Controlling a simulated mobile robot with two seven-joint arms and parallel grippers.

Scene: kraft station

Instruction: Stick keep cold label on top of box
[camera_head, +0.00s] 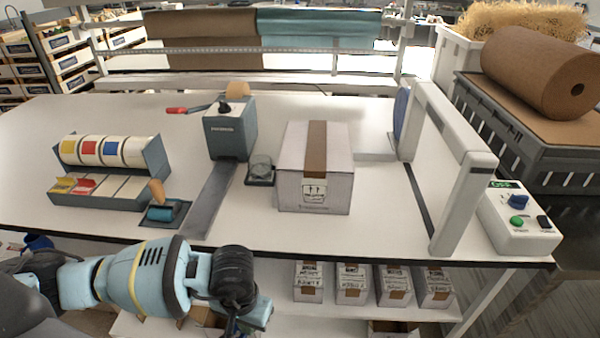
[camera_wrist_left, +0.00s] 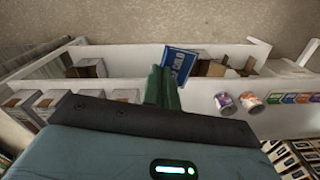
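A closed white box (camera_head: 288,180) stands on the packing table, with a brown tape strip (camera_head: 317,135) over its top and an up-arrows mark on its front. Its top carries no blue label. My left gripper (camera_wrist_left: 163,88) is shut on a blue label (camera_wrist_left: 181,60) with white lettering, which sticks out past the fingertips in the left wrist view. In the head view this gripper (camera_head: 250,314) is low at the table's front edge, left of the box, and the label is hidden there. My right gripper is not in view.
A label dispenser (camera_head: 150,160) with coloured rolls stands at the left of the table (camera_head: 90,115). A tape machine (camera_head: 230,130) and a small scale-like dish (camera_head: 260,170) are left of the box. A white arch (camera_head: 455,200) and button panel (camera_head: 520,225) stand right. Small boxes (camera_head: 350,285) fill the shelf below.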

